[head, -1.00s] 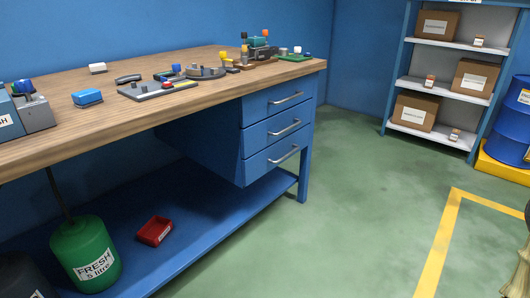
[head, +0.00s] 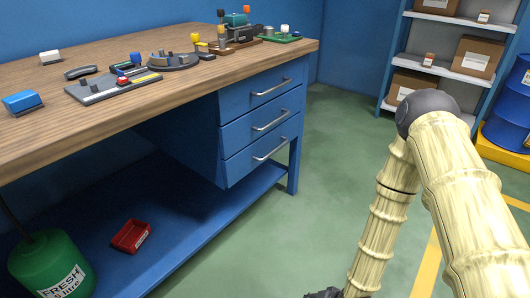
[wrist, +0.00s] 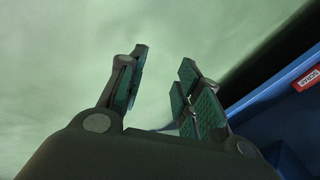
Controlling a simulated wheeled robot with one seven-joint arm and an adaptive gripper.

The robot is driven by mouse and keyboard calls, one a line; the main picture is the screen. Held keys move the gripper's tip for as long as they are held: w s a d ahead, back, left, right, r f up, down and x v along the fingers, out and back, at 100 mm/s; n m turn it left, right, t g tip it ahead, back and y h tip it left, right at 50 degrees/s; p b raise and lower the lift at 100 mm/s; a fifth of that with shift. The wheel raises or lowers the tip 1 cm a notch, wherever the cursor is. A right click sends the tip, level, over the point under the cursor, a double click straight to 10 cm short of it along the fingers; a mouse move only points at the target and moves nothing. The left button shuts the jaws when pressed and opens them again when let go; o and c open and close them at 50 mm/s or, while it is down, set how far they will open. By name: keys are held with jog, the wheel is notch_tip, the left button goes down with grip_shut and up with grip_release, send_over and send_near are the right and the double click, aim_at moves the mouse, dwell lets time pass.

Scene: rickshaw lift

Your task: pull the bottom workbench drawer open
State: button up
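The blue workbench has a stack of three drawers under its wooden top. The bottom workbench drawer (head: 252,155) is shut, with a silver bar handle (head: 270,149) across its front. My gripper (wrist: 160,85) shows in the wrist view with its teal-padded fingers apart and nothing between them. It points over green floor, with a blue surface at the right of that view. In the head view my arm is at the right, clear of the drawers, and its end at the bottom edge is mostly out of frame.
The workbench's lower shelf (head: 200,235) holds a red bin (head: 131,236) and a green container (head: 50,265). Several small items lie on the wooden top (head: 110,115). A shelf unit with boxes (head: 478,57) and a blue drum (head: 512,105) stand at the back right. Green floor is open before the drawers.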

jog(key=w+a+r+m+t+y, duration=0.1)
jog(key=w+a+r, duration=0.15)
jog(key=w, duration=0.35)
jog(key=w+a+r+m+t+y, duration=0.1)
jog(key=w+a+r+y, duration=0.15)
jog(key=w, duration=0.45)
jog(key=m+t+y+p, duration=0.2)
jog(key=t+y, duration=0.1)
jog(key=y, duration=0.2)
send_near(270, 154)
jog(key=b+x, duration=0.3)
jog(key=x, duration=0.7)
jog(key=shift+w+a+f+b, duration=0.15)
jog(key=shift+w+f+b, duration=0.05)
jog(key=shift+b, duration=0.15)
grip_shut()
jog(key=shift+s+d, duration=0.15)
jog(key=shift+d, duration=0.05)
